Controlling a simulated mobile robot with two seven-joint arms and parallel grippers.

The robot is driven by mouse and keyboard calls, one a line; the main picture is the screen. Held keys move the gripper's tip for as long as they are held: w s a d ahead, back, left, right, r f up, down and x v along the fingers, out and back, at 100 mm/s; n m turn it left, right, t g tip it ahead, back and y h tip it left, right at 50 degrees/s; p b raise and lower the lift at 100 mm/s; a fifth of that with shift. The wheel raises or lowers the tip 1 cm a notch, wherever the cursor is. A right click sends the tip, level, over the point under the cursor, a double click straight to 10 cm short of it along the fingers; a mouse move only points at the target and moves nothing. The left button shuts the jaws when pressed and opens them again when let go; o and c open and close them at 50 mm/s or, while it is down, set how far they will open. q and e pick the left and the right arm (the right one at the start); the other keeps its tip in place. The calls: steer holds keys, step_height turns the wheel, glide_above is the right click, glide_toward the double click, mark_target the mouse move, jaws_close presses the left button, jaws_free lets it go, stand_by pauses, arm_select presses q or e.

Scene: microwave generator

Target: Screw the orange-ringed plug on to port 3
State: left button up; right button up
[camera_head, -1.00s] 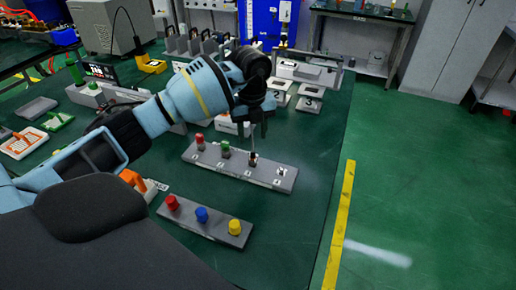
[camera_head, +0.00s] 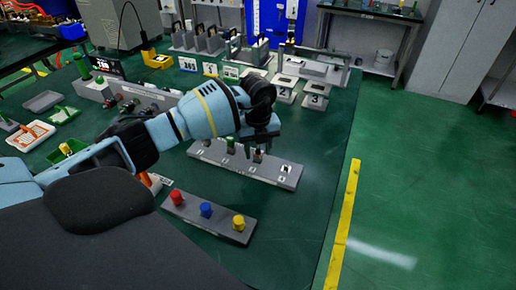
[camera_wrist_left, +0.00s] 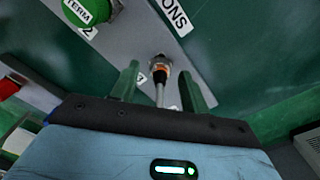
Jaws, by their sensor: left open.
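The orange-ringed plug (camera_wrist_left: 160,67) stands on port 3 of the grey port strip (camera_head: 270,180), with a pale cable on it. How tightly it is seated cannot be told. My left gripper (camera_wrist_left: 159,74) is open, with one green finger on each side of the plug and cable and gaps between. In the head view my left gripper (camera_head: 258,142) is low over port 3 and covers the top of the plug (camera_head: 257,156). The green TERM cap (camera_wrist_left: 88,10) is on port 2. My right gripper is not seen.
The numbered port 4 (camera_head: 285,168) is bare. A nearer grey strip holds a red cap (camera_head: 177,197), a blue cap (camera_head: 206,210) and a yellow cap (camera_head: 238,223). Numbered stands (camera_head: 316,97) are behind. The green table is clear to the right of the port strip.

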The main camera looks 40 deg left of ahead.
arm_select(q)
jaws_close()
